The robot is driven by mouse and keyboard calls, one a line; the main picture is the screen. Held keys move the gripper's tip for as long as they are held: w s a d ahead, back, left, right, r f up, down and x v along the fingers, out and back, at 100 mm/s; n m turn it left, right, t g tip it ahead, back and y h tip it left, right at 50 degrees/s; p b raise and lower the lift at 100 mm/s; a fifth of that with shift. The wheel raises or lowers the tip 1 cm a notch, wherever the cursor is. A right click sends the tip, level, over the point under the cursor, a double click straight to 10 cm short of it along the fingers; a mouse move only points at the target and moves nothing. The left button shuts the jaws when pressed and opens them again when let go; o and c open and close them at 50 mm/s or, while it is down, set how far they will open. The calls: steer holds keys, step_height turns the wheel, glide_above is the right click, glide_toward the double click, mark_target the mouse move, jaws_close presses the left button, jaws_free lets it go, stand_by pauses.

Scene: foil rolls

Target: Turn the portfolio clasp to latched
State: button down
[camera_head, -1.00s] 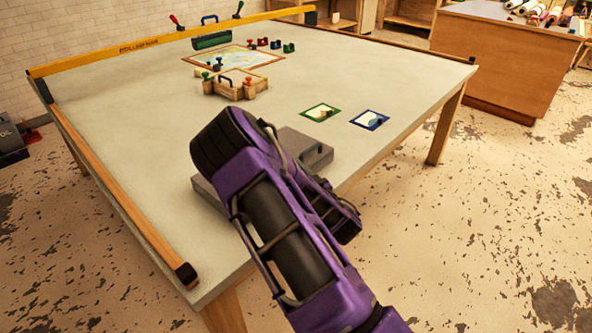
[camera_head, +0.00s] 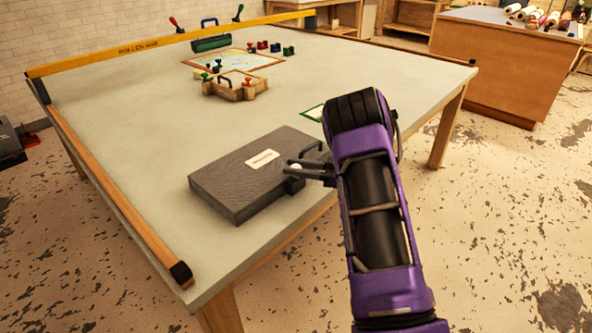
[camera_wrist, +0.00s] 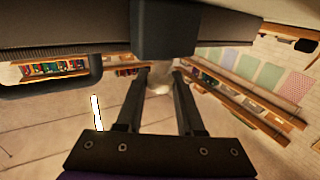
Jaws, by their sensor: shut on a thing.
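The portfolio (camera_head: 235,185) is a flat dark grey case with a pale label (camera_head: 262,159), lying near the table's front edge. My gripper (camera_head: 294,170) reaches in from the right at the case's near right side.
A dark loop handle (camera_wrist: 85,85) is left of the fingers in the wrist view. The table (camera_head: 150,130) is clear around the case. A green-framed card (camera_head: 313,113) lies behind my arm. A wooden box with coloured knobs (camera_head: 235,88) stands farther back.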

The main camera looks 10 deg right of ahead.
steer(key=shift+f+n+g+y, duration=0.1)
steer(key=shift+n+g+y, duration=0.3)
steer(key=shift+n+g, duration=0.6)
steer(key=shift+g, duration=0.3)
steer(key=c, duration=0.6)
jaws_free()
steer(key=shift+o, duration=0.2)
steer(key=v, duration=1.7)
steer(key=shift+d, duration=0.2)
